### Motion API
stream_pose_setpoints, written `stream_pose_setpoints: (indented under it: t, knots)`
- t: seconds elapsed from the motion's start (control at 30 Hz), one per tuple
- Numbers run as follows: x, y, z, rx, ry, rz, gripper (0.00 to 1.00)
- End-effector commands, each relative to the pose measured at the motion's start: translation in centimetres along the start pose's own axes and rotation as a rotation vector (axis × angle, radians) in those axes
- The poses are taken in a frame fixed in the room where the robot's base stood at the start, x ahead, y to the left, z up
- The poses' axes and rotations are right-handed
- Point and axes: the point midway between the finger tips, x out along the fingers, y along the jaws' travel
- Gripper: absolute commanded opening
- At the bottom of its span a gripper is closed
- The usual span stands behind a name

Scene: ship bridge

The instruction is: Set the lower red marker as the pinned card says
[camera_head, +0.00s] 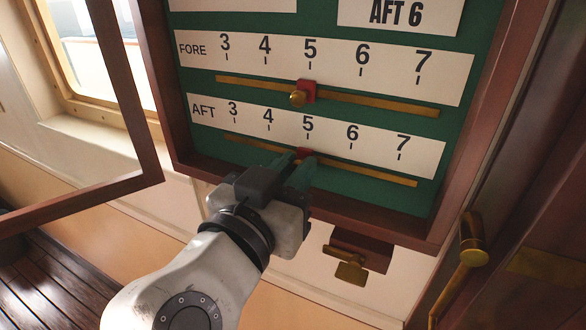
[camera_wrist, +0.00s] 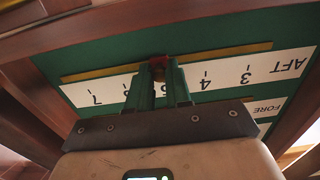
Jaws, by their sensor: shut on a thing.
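The pinned card (camera_head: 400,14) at the top of the board reads "AFT 6"; any line above is cut off. The lower red marker (camera_head: 306,153) sits on the lower brass rail (camera_head: 375,176), just below the 5 of the AFT scale (camera_head: 375,147). My gripper (camera_head: 297,166) is shut on this marker's knob from below and hides much of it. In the wrist view, which is turned around, the red marker (camera_wrist: 158,60) shows between the green fingertips (camera_wrist: 160,76) near the 5.
The upper red marker (camera_head: 307,90) stands near 5 on the FORE scale (camera_head: 350,62). A glazed door (camera_head: 150,90) hangs open at left. A small brown block with a brass latch (camera_head: 350,270) is below the frame. The lower rail is clear toward 6 and 7.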

Motion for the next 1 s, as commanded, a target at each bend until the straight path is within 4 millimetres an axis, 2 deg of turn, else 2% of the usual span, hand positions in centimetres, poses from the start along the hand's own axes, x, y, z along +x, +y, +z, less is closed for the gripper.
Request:
stream_pose_setpoints:
  t: [0.13, 0.57, 0.67, 0.9, 1.0]
  knots:
    - [0.0, 0.0, 0.0, 0.0, 0.0, 0.0, 0.0]
    - [0.0, 0.1, 0.0, 0.0, 0.0, 0.0, 0.0]
    - [0.0, 0.9, 0.2, 0.002, 0.0, 0.001, 0.0]
    - [0.0, 4.9, 0.2, 0.002, 0.0, 0.001, 0.0]
    - [0.0, 5.7, 0.1, 0.0, 0.0, 0.001, 0.0]
